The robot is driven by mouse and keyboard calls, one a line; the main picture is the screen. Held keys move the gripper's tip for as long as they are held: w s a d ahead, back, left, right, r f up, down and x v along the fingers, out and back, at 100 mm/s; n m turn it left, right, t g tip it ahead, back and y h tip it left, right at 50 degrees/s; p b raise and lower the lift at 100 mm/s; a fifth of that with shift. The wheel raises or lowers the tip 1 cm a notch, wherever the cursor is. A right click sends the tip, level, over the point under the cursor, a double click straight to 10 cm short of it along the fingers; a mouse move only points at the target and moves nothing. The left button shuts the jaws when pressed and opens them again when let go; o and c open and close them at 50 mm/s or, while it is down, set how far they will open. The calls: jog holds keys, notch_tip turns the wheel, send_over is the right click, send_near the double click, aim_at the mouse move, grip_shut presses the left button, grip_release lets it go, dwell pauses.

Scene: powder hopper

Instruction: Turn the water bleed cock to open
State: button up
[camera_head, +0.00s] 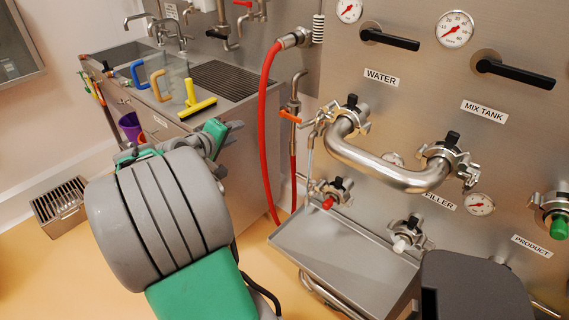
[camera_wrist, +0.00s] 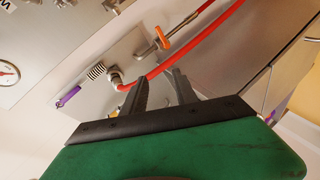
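The small cock with an orange lever (camera_head: 290,116), which I take as the water bleed cock, sits left of the clamped port below the WATER label (camera_head: 381,77). A thin metal pipe runs down beside it. An orange lever also shows in the wrist view (camera_wrist: 163,38), beyond my fingers. My gripper (camera_head: 232,127) is left of the cock and apart from it, beyond the red hose in the picture. In the wrist view my gripper (camera_wrist: 160,74) is open, with nothing between its two fingers. My arm hides part of the gripper in the head view.
A red hose (camera_head: 266,110) hangs between my gripper and the cock in the picture. A bent steel pipe (camera_head: 385,170) joins two clamped ports on the panel. A steel tray (camera_head: 345,262) juts out below. A sink counter (camera_head: 215,80) with brushes stands behind left.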

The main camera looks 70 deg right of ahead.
aim_at(300, 129)
jog(key=s+d+f+g+b, duration=0.1)
jog(key=s+d+g, duration=0.1)
jog(key=s, duration=0.2)
jog(key=s+d+f+g+h+b, duration=0.1)
jog(key=s+d+g, duration=0.1)
jog(key=s, duration=0.3)
jog(key=s+d+f+n+g+h+b, duration=0.1)
jog(key=s+d+f+g+b, duration=0.1)
jog(key=s+d, duration=0.2)
jog(key=shift+s, duration=0.2)
jog(key=shift+h, duration=0.3)
jog(key=p+x, duration=0.1)
jog(key=x, duration=0.7)
jog(key=shift+d+f, duration=0.15)
grip_shut()
